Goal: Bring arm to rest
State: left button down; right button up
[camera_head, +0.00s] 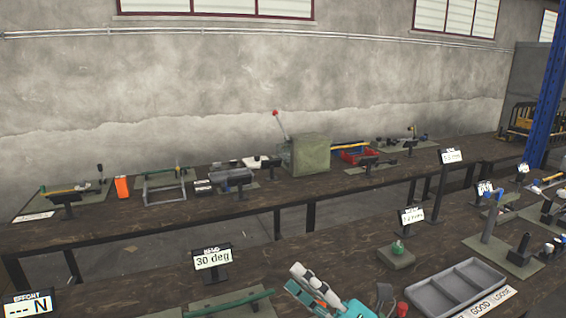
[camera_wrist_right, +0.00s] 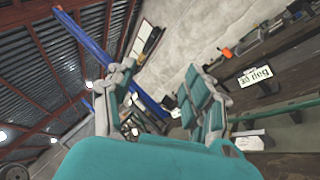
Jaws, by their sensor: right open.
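My right gripper (camera_head: 312,286) shows at the bottom middle of the head view, above the near bench. Its grey and teal fingers are spread apart with nothing between them. In the right wrist view the open fingers (camera_wrist_right: 160,85) point up past the wall and roof. My left gripper is out of view.
The near bench holds a "30 deg" sign (camera_head: 212,260), a green bar (camera_head: 230,303), a grey divided tray (camera_head: 455,290), a small base with a green knob (camera_head: 397,256) and a red-handled tool (camera_head: 402,309). A far bench (camera_head: 250,205) runs along the wall.

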jog(key=d+f+m+t+h, duration=0.3)
jog(key=d+f+m+h, duration=0.2)
jog(key=d+m+h, duration=0.45)
jog(key=d+f+m+t+h, duration=0.2)
jog(key=d+f+m+h, duration=0.4)
jog(key=m, duration=0.6)
jog(key=s+d+f+m+g+h, duration=0.2)
jog(key=s+f+m+g+h, duration=0.1)
jog(key=s+f+m+g, duration=0.6)
jog(key=s+f+g, duration=0.3)
jog(key=s, duration=0.4)
jog(key=s+f+m+g, duration=0.1)
jog(key=s+f+g, duration=0.1)
jog(key=s+f, duration=0.55)
notch_tip(320, 180, down, 24)
jog(key=s+g, duration=0.2)
jog(key=s+d+f+g, duration=0.1)
jog(key=s+d+f, duration=0.1)
jog(key=s+f, duration=1.5)
jog(key=shift+d+f+y, duration=0.3)
jog(key=shift+f+y, duration=0.05)
jog(key=shift+f, duration=0.2)
